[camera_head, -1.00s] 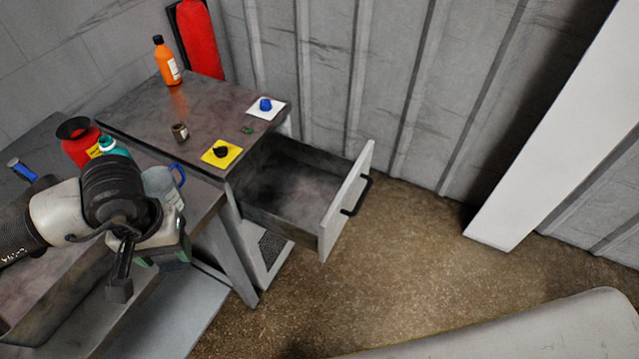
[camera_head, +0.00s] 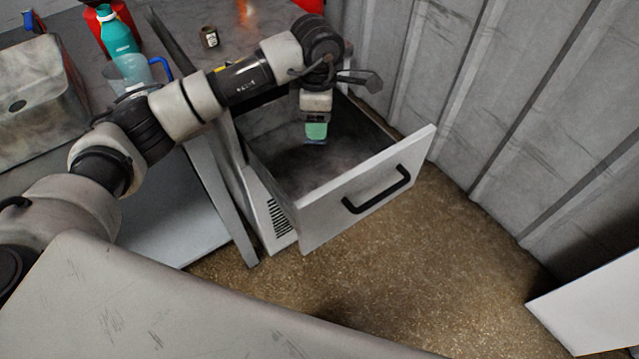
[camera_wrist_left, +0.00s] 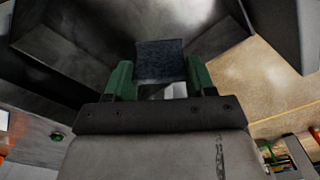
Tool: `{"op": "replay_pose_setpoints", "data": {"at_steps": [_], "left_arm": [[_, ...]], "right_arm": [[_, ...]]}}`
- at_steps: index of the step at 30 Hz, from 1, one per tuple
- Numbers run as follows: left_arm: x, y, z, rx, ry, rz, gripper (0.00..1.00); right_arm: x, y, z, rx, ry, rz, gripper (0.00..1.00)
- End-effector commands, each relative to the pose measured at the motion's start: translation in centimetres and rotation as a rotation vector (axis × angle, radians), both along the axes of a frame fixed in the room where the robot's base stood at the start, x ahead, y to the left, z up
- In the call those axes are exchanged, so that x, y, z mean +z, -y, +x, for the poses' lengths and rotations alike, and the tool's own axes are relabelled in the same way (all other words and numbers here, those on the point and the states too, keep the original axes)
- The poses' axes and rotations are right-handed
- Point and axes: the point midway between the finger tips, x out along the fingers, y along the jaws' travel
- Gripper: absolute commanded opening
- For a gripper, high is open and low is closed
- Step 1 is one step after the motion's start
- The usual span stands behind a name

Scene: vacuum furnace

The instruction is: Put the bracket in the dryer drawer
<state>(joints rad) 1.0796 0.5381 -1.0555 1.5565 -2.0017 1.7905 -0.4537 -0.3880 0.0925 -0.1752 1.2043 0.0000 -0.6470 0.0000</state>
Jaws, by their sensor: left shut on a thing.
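The dryer drawer (camera_head: 385,165) is pulled open, with a grey front, a black handle and a dark, empty-looking inside. My left gripper (camera_head: 316,131) points down over the drawer opening. In the left wrist view its green fingers (camera_wrist_left: 160,80) are shut on the bracket (camera_wrist_left: 160,58), a dark blue-grey piece. Only a small edge of the bracket shows below the fingers in the head view. The drawer's dark walls (camera_wrist_left: 75,45) surround the fingers in the wrist view. I cannot tell whether the bracket touches the drawer floor. My right gripper is not in view.
A teal bottle (camera_head: 117,38), a clear jug with a blue handle (camera_head: 128,76) and a metal box (camera_head: 38,100) stand at the left. A small jar (camera_head: 209,37) sits on the tabletop behind my arm. The brown floor (camera_head: 420,265) in front of the drawer is clear.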

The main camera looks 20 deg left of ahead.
Motion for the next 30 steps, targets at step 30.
{"op": "replay_pose_setpoints", "data": {"at_steps": [30], "left_arm": [[-15.4,1.2,3.4,0.654,-0.004,0.000,0.24]], "right_arm": [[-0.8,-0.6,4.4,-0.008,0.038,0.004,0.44]]}}
